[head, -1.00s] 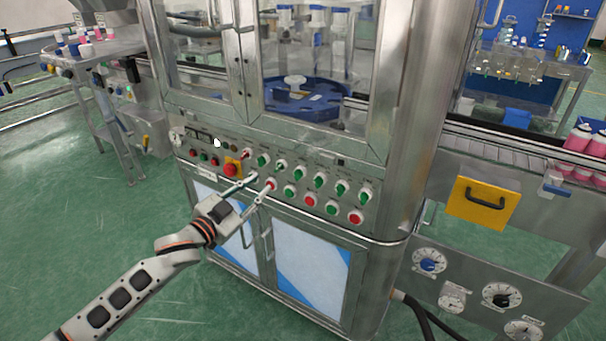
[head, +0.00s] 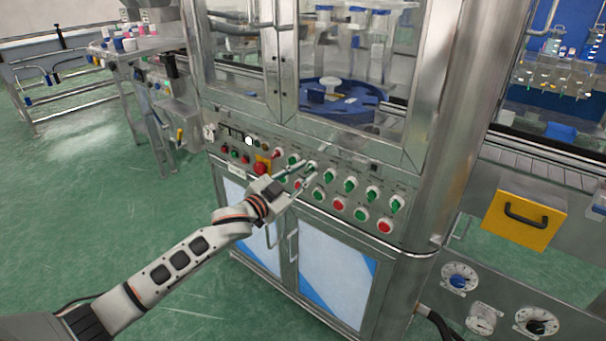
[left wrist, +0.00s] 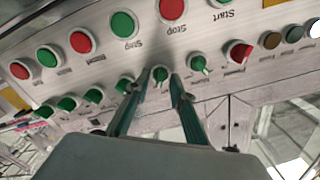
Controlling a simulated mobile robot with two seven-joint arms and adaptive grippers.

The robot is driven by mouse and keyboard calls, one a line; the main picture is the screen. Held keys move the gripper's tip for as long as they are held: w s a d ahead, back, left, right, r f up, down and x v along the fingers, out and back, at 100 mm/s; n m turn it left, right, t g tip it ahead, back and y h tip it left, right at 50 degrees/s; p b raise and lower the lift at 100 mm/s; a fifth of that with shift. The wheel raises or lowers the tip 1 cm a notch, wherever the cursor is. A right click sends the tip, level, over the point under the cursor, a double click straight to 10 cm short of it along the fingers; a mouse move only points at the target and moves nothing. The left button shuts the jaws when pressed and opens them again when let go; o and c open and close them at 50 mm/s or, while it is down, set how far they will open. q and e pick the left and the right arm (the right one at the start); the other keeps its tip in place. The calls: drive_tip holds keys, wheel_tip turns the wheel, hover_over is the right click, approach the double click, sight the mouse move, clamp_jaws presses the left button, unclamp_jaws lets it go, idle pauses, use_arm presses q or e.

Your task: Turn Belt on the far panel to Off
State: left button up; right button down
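The control panel (head: 240,132) on the front of the glass-walled machine carries an upper row of turn knobs and a lower row of red and green push buttons. Its labels are too small to read in the head view, so I cannot tell which one says Belt. My left gripper (head: 309,171) is at the upper row. In the left wrist view, which shows the panel upside down, the open fingers (left wrist: 158,77) stand either side of a green knob (left wrist: 161,73). I cannot tell whether they touch it. My right gripper is out of view.
Neighbouring green knobs (left wrist: 199,64) (left wrist: 125,85) sit close on both sides. A red emergency button (head: 261,169) on a yellow plate is left of the gripper. A second panel with dials (head: 459,276) stands at the lower right. Green floor (head: 80,210) is clear at left.

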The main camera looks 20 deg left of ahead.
use_arm(q)
drive_tip(key=c, duration=0.5)
clamp_jaws()
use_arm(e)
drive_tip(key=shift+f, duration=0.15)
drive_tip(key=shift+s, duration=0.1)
